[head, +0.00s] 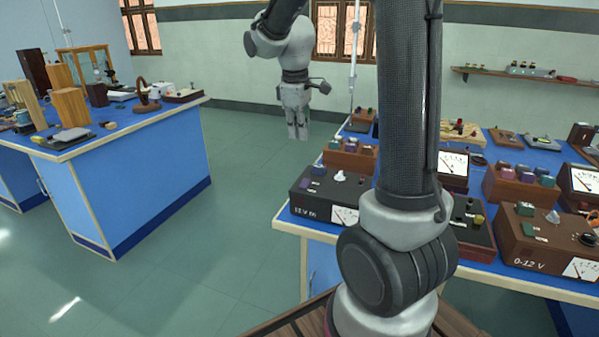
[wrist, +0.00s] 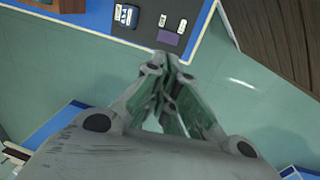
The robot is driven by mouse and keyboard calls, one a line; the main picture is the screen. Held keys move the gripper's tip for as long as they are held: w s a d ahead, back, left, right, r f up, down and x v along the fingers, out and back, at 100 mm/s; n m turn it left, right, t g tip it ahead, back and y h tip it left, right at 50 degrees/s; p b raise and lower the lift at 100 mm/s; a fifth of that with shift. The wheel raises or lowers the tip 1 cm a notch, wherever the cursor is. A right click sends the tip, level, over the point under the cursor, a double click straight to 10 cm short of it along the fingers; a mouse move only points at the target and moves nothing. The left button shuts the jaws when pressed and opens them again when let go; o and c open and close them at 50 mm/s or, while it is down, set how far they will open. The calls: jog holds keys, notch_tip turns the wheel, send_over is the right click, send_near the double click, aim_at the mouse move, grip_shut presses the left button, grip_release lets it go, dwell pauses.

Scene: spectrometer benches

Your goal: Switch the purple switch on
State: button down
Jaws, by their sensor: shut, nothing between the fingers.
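In the head view, a small purple switch (head: 319,169) sits on top of a black power supply box (head: 334,186) at the near left corner of the right bench. Its on or off position is too small to tell. My gripper (head: 298,136) hangs fingers down, left of and apart from the box, over the floor side of the bench. It is shut and empty. In the wrist view my closed fingertips (wrist: 165,62) show just below the dark box's edge, close to a flat purple patch (wrist: 168,37); a blue-and-white part (wrist: 126,15) is to its left.
The right blue bench (head: 290,220) holds several boxes with meters and switches, including a brown box (head: 540,240). The left blue bench (head: 120,140) carries wooden items. Green floor (head: 235,200) is open between them. A vertical pole (head: 354,50) stands behind.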

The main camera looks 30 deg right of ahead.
aim_at(300, 185)
jog(key=f, duration=0.4)
jog(key=d+f, duration=0.1)
jog(key=f, duration=0.4)
jog(key=w+f, duration=0.1)
jog(key=f, duration=0.4)
jog(key=shift+d, duration=0.3)
jog(key=shift+w, duration=0.1)
jog(key=shift+w+d+f+g+y, duration=0.1)
jog(key=shift+d+f+g+y, duration=0.15)
jog(key=shift+f+g+y, duration=0.05)
jog(key=shift+a, duration=0.1)
jog(key=shift+r, duration=0.1)
jog(key=shift+s+a+r, duration=0.15)
jog(key=shift+s+a, duration=0.4)
jog(key=shift+a, duration=0.05)
